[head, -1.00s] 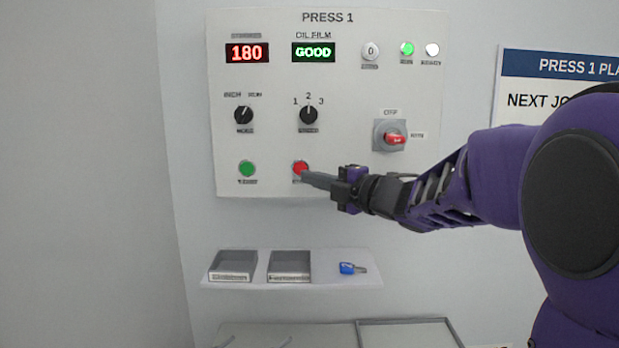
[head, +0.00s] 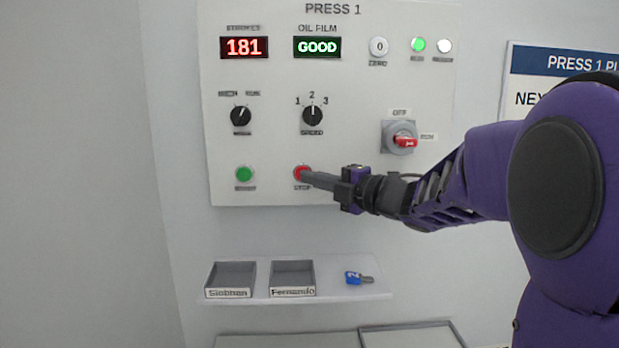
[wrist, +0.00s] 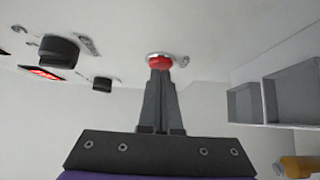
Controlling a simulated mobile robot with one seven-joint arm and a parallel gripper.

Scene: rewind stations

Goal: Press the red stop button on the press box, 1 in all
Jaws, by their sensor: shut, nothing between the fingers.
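The press box (head: 270,140) is a white panel labelled PRESS 1 on the wall. Its red stop button (head: 301,172) sits at the lower middle, right of a green button (head: 244,174). My gripper (head: 308,179) is shut and empty, with its fingertips at the red button. In the wrist view the closed fingertips (wrist: 160,72) meet the face of the red button (wrist: 159,59) and partly cover it. I cannot tell how far the button is pushed in. The counter (head: 244,47) reads 181, and the oil film display (head: 317,47) reads GOOD.
Above are two black knobs (head: 241,116), (head: 313,115) and a red-handled switch (head: 404,141) close above my arm. Below, a shelf (head: 335,292) holds trays labelled Siobhan (head: 229,292) and Fernando (head: 293,291), and a blue-tagged key (head: 354,278). A sign (head: 575,62) hangs at right.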

